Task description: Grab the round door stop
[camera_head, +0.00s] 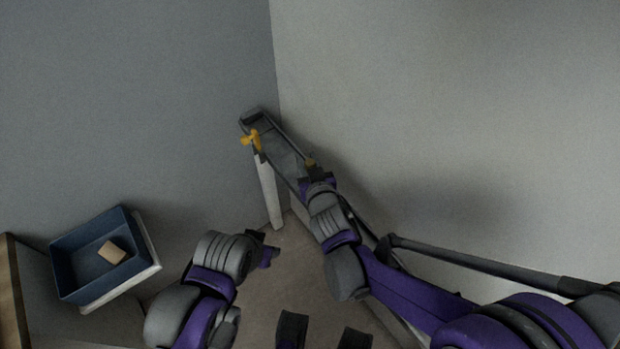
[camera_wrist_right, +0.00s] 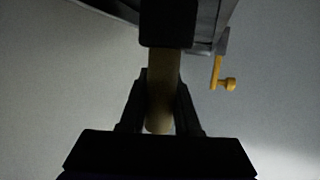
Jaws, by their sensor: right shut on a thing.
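My right gripper (camera_head: 311,170) is at the grey shelf-like unit in the corner. In the right wrist view its two dark fingers (camera_wrist_right: 160,105) are closed on a tan, rounded, cylinder-like piece, which looks like the round door stop (camera_wrist_right: 160,112). A dark block covers its upper part there. In the head view only a small brown bit of the door stop (camera_head: 309,162) shows just beyond the fingers. My left gripper (camera_head: 269,253) hangs low at the left, apart from everything, and its fingers are too small and dark to read.
A yellow handle (camera_head: 251,139) sticks out of the grey unit (camera_head: 282,155), left of my right gripper; it also shows in the wrist view (camera_wrist_right: 222,82). A blue bin (camera_head: 80,278) with a tan block (camera_head: 112,252) stands at left. Walls close in behind the unit.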

